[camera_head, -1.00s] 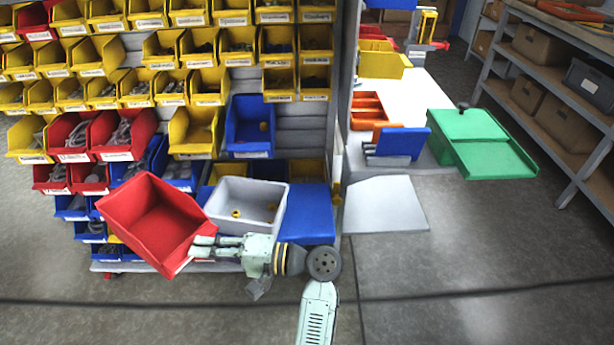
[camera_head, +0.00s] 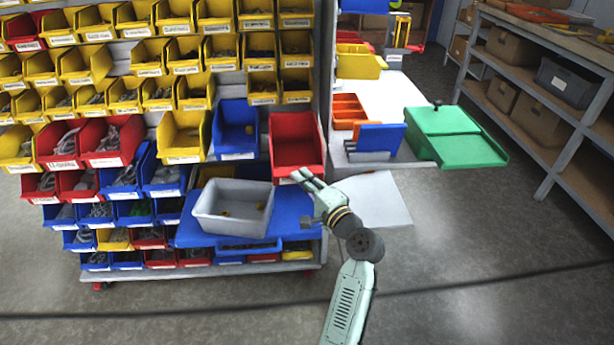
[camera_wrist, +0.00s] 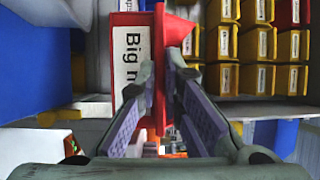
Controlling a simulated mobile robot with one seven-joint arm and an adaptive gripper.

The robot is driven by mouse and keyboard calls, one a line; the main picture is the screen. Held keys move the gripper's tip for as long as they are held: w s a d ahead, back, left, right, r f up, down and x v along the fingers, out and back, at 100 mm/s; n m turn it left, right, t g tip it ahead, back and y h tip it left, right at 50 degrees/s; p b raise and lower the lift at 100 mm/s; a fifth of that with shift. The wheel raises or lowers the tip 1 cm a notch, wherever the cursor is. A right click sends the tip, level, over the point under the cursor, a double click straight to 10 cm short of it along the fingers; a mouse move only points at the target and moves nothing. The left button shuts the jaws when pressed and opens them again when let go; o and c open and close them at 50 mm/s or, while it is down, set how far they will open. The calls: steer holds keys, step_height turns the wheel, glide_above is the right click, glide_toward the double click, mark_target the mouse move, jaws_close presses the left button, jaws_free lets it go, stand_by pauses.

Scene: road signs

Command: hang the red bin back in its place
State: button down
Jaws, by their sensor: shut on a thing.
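The red bin (camera_head: 297,140) is at the right end of the bin rack, beside a large blue bin (camera_head: 236,130) and below the yellow rows. It looks upright and its open top faces me. My gripper (camera_head: 302,176) reaches up to its lower front edge. In the wrist view my gripper (camera_wrist: 158,112) is shut on the bin's front wall, with a finger on each side. The bin's white label (camera_wrist: 128,72) starts with "Big". I cannot tell whether the bin's back touches the rack; that side is hidden.
A grey tub (camera_head: 233,208) with small yellow pieces sits on a blue ledge (camera_head: 292,207) below the red bin. To the right, a white bench holds an orange bin (camera_head: 347,110), a blue box (camera_head: 378,139) and a green box (camera_head: 440,135). The floor at the front right is clear.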

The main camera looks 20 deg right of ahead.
mark_target(297, 157)
steer(key=shift+w+d+f, duration=0.1)
steer(key=shift+w, duration=0.55)
steer(key=shift+w+d+f, duration=0.1)
steer(key=shift+w, duration=0.5)
steer(key=shift+w+d+b, duration=0.2)
steer(key=shift+w+b, duration=0.05)
steer(key=shift+w, duration=0.55)
steer(key=shift+w+d+b, duration=0.2)
steer(key=shift+w+b, duration=0.05)
steer(key=shift+w, duration=0.55)
steer(key=shift+w+d+b, duration=0.4)
steer(key=shift+w+b, duration=0.2)
steer(key=shift+w, duration=0.85)
steer(key=shift+w+d+b, duration=0.35)
steer(key=shift+w+b, duration=0.2)
steer(key=shift+w, duration=0.85)
steer(key=shift+w+d+b, duration=0.4)
steer(key=shift+w+b, duration=0.2)
steer(key=shift+w, duration=0.85)
steer(key=shift+w+d+b, duration=0.3)
steer(key=shift+w+b, duration=0.15)
steer(key=shift+w, duration=0.35)
steer(key=shift+f+b, duration=0.7)
steer(key=shift+f, duration=0.25)
steer(key=c, duration=1.7)
jaws_free()
